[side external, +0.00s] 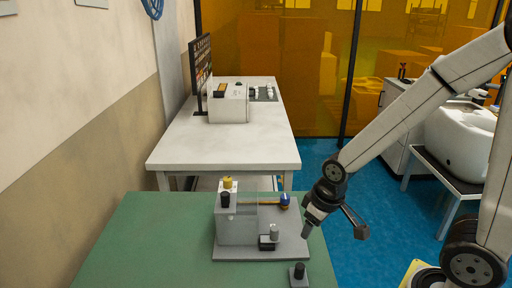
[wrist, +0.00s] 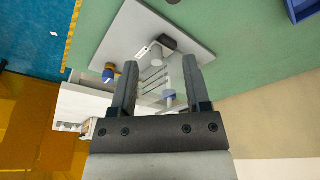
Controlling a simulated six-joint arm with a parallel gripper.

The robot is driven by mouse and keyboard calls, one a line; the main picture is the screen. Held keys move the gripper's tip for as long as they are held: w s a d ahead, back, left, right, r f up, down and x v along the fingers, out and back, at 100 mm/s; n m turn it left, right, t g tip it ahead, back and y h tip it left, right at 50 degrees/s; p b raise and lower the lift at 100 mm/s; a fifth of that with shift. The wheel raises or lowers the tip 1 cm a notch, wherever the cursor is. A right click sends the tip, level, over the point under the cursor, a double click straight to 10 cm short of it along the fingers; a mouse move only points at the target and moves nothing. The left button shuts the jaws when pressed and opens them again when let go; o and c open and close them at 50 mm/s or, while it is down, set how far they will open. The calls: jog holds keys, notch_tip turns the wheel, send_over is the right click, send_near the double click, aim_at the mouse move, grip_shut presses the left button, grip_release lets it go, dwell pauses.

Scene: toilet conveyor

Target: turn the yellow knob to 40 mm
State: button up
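A small yellow knob (side external: 227,183) sits on top of the grey block-like fixture (side external: 237,224), at its back left, in the side view. A dark knob (side external: 224,200) stands just in front of it. A round part with a blue face and a yellowish-brown body (side external: 284,199) is at the fixture's right; a similar part (wrist: 109,73) shows in the wrist view, left of my fingers. My gripper (side external: 307,232) hangs tilted to the right of the fixture, apart from the yellow knob. In the wrist view its two fingers (wrist: 160,66) are spread. Clear and grey fixture parts show beyond and between them.
The fixture's grey base plate (side external: 287,246) rests on a green table (side external: 155,240). A dark-topped small block (side external: 299,274) stands at the plate's front. Behind is a white table (side external: 225,148) with a box (side external: 228,103) and a dark panel. Open green surface lies left.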

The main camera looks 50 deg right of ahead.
jog(key=shift+o, duration=0.2)
jog(key=w+r+n+g, duration=0.1)
jog(key=w+r+n, duration=0.2)
jog(key=w+n, duration=0.7)
jog(key=w, duration=0.5)
jog(key=shift+w+r, duration=0.2)
jog(key=shift+r, duration=0.15)
notch_tip(320, 180, up, 3)
jog(key=n+g, duration=0.2)
jog(key=n, duration=1.2)
send_over(227, 179)
jog(key=shift+d+f, duration=0.1)
jog(key=shift+f, duration=0.05)
jog(key=shift+f, duration=3.95)
grip_shut()
